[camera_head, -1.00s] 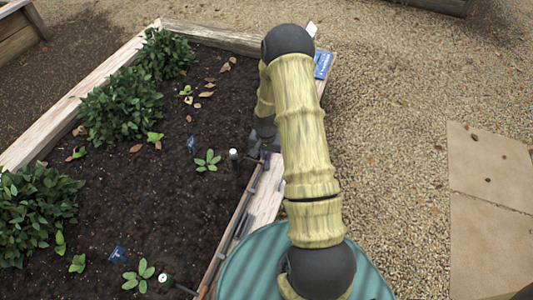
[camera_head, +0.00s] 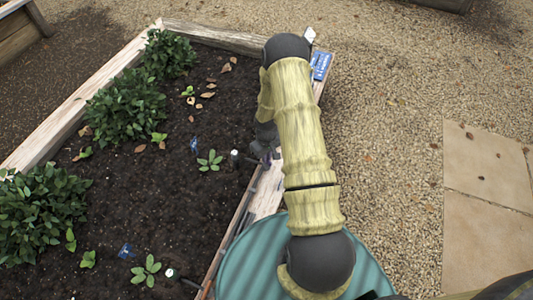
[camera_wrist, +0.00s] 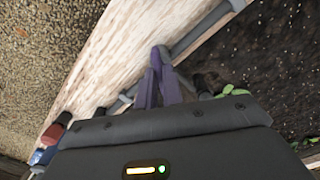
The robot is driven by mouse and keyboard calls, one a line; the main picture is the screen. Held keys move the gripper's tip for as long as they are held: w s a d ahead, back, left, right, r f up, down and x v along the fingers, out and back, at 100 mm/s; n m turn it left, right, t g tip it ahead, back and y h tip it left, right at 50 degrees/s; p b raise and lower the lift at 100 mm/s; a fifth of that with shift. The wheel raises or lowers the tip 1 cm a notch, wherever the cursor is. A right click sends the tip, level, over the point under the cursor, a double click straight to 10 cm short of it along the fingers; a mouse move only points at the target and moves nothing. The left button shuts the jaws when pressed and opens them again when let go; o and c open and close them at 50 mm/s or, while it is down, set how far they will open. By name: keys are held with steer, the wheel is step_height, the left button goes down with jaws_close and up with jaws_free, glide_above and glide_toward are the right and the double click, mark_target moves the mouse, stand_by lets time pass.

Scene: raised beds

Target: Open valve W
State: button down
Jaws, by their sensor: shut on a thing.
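My gripper (camera_wrist: 161,70) shows in the wrist view with its two purple fingers close together. They are shut on a small grey piece at the grey pipe (camera_wrist: 195,35) along the bed's wooden edge, seemingly the valve handle. No letter on it is readable, and the fingers hide most of it. In the head view my gripper (camera_head: 264,152) is at the right edge of the bed, partly hidden by my arm. How far the valve is turned cannot be told.
The raised bed's wooden rim (camera_head: 212,37) encloses dark soil with bushes (camera_head: 125,103) and seedlings. A blue sign (camera_head: 321,64) stands at the far corner. Red (camera_wrist: 59,127) and blue (camera_wrist: 43,155) pieces sit near the rim in the wrist view. Gravel (camera_head: 390,130) lies open at right.

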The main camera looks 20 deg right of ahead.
steer(key=n+p, duration=0.2)
steer(key=n, duration=0.4)
steer(key=shift+n, duration=0.3)
stand_by(0.3)
steer(key=c, duration=1.5)
jaws_free()
steer(key=shift+c, duration=0.2)
step_height(320, 180, up, 18)
steer(key=p, duration=0.3)
steer(key=shift+f, duration=0.25)
